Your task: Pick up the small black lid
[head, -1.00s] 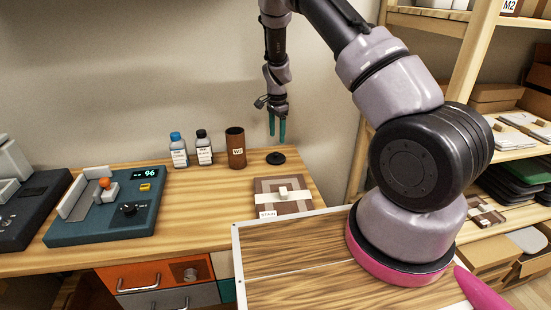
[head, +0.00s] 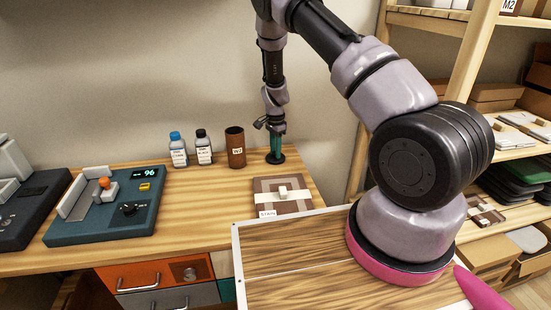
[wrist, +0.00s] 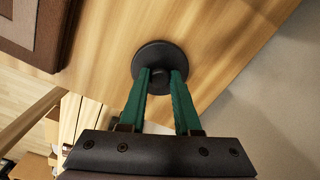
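The small black lid (head: 275,158) lies flat on the wooden table, to the right of the brown cup. In the wrist view the round lid (wrist: 150,56) has a small knob at its middle. My gripper (head: 276,152) points straight down at the lid, its green fingertips at lid height. In the wrist view my gripper (wrist: 160,74) has its two fingers apart, one on each side of the knob, with a gap between them. Whether the fingertips touch the lid I cannot tell.
A brown cup (head: 236,148) and two bottles (head: 179,150) (head: 204,148) stand to the left of the lid. A brown patterned box (head: 283,196) lies in front. A teal device (head: 108,208) sits at the left. The wall is close behind.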

